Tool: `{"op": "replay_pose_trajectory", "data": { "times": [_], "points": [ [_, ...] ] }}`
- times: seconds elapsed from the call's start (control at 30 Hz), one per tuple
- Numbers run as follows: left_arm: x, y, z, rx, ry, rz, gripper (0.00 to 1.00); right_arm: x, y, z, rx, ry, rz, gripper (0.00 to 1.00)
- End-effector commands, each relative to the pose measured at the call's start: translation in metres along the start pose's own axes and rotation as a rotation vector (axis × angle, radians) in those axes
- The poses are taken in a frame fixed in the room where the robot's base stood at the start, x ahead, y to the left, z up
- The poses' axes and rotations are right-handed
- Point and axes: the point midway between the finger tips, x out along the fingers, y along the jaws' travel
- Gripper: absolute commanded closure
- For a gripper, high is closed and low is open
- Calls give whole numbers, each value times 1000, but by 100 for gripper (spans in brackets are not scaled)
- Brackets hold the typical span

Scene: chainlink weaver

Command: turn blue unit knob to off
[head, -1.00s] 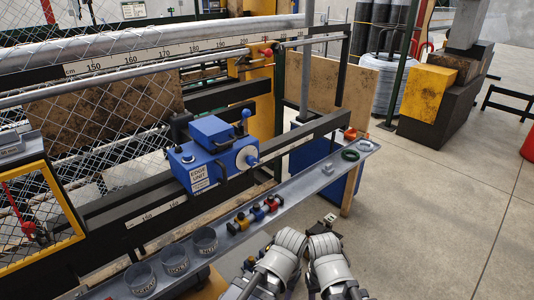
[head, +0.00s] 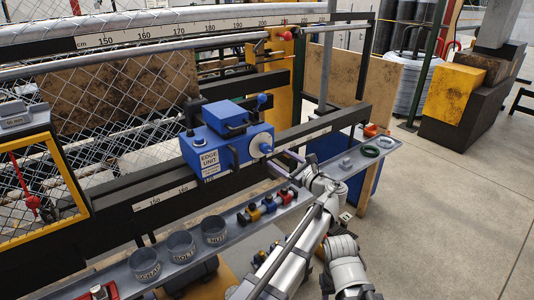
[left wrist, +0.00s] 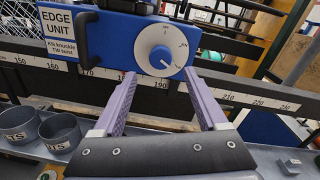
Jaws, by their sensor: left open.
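The blue edge unit (head: 222,140) is mounted on the dark rail, with a white sign reading EDGE UNIT on its front. Its round white dial with a blue knob (head: 261,146) faces me.
A grey shelf (head: 335,178) runs below the unit. It holds labelled cups (head: 181,245), small coloured blocks (head: 269,204) and a green ring (head: 371,151). Open floor lies at the right.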

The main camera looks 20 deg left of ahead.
Motion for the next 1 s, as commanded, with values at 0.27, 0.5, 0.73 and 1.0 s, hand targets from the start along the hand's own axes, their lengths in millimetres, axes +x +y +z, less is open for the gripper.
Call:
{"op": "replay_pose_trajectory", "data": {
  "times": [0.27,0.5,0.73,1.0],
  "points": [
    [13,-2,2,11,-9,-2,25,0,0,0,0,0,0,50],
    [51,-2,2,9,-8,0,25,0,0,0,0,0,0,50],
    [74,-2,2,9,-7,-2,25,0,0,0,0,0,0,50],
    [78,-1,2,8,-7,-4,25,0,0,0,0,0,0,50]
  ]
}}
